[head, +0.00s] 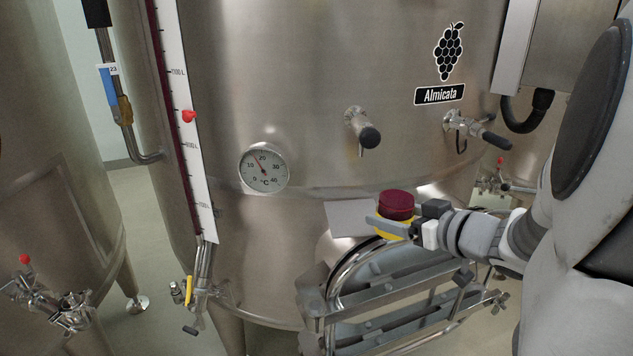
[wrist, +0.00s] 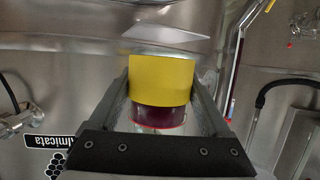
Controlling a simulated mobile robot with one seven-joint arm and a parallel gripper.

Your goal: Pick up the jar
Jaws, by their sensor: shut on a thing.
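The jar (head: 396,206) has a dark red lid or contents at the top and a yellow band below in the head view. In the wrist view the jar (wrist: 161,84) sits between the two fingers, its yellow band facing the camera and its dark red part nearer the palm. My gripper (head: 400,221) is shut on the jar, one finger on each side. The jar is in front of the large steel vat, above the metal frame at its hatch. Whether its base touches anything below is hard to tell.
The large steel vat (head: 310,90) fills the background, with a thermometer dial (head: 264,168) and two protruding valves (head: 362,132). A curved metal hatch frame (head: 400,295) lies below my gripper. Another vat (head: 50,150) stands at the left. A grey flat plate (head: 350,218) shows beside the jar.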

